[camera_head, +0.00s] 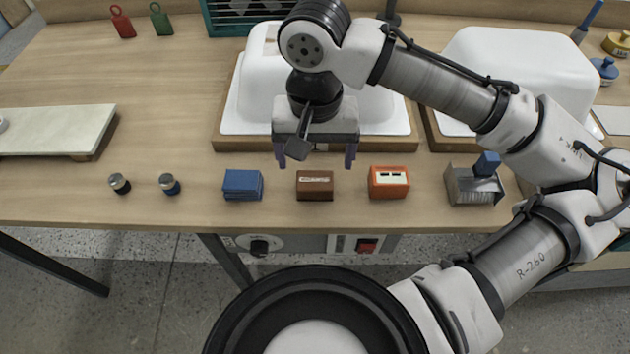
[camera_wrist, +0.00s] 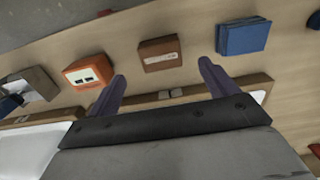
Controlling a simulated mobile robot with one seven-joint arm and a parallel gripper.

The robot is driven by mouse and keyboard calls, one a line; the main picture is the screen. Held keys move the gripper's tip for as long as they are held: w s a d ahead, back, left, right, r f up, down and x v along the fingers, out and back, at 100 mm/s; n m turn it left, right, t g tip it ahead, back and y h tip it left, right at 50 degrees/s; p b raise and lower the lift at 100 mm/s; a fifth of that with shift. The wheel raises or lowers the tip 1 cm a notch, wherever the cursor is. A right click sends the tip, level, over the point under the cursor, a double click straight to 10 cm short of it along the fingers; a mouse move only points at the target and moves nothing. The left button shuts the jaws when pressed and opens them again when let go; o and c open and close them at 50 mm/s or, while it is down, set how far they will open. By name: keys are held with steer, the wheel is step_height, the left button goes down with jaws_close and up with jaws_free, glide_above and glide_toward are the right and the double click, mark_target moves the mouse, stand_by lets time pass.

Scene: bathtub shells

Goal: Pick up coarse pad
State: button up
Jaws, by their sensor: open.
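Three small blocks lie in a row near the front edge of the bench: a blue block (camera_head: 242,185), a brown block (camera_head: 315,186) with a pale label, and an orange block (camera_head: 389,183) with a white label. I cannot read the labels well enough to tell which is the coarse pad. My gripper (camera_head: 315,166) is open and empty, just behind the brown block in the picture. In the wrist view the brown block (camera_wrist: 160,54) shows beyond and between my two fingers (camera_wrist: 161,69), apart from them. The orange block (camera_wrist: 90,72) and blue block (camera_wrist: 243,37) lie either side.
A metal box (camera_head: 463,187) with a blue block on it stands right of the row. Two small jars (camera_head: 120,183) stand at the left. Behind my gripper is a white tub shell (camera_head: 245,105) on a wooden frame; another shell (camera_head: 530,65) is at the right.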

mark_target(315, 180)
step_height(315, 180, down, 7)
steer(key=shift+w+f, duration=0.1)
steer(key=shift+f, duration=0.1)
stand_by(0.3)
steer(key=shift+c, duration=0.3)
steer(key=c, duration=1)
